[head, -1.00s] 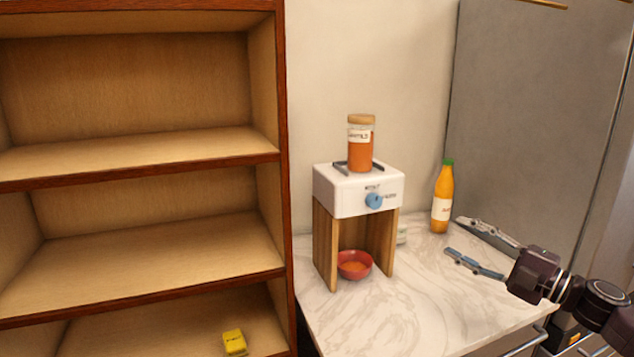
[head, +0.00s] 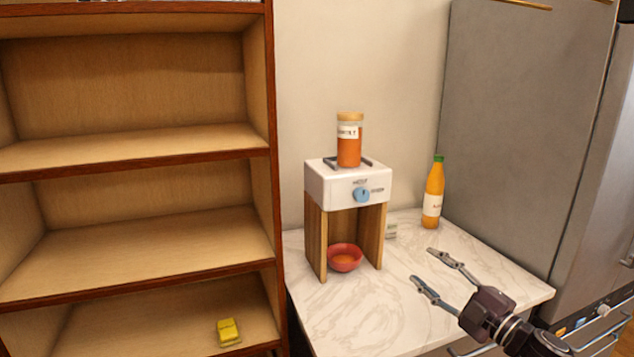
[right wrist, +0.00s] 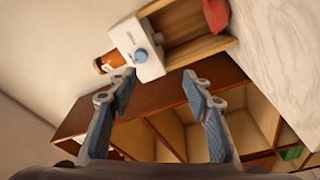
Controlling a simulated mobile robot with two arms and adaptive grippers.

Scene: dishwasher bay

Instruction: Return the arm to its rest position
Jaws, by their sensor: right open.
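My right gripper (head: 426,268) is open and empty over the front right of the marble counter (head: 400,320), its fingers pointing up and left in the head view. In the right wrist view the open gripper (right wrist: 158,82) has its two fingers spread with nothing between them; the shelf and dispenser show beyond. The white dispenser (head: 325,185) with a blue knob (head: 362,195) stands on wooden legs to the gripper's left, apart from it. My left gripper is not in view.
A jar (head: 349,150) sits on the dispenser, and a red bowl (head: 345,262) stands under it. An orange bottle (head: 433,195) stands behind the gripper. A wooden shelf (head: 140,160) at left holds a yellow box (head: 228,331). A grey fridge (head: 530,130) is at right.

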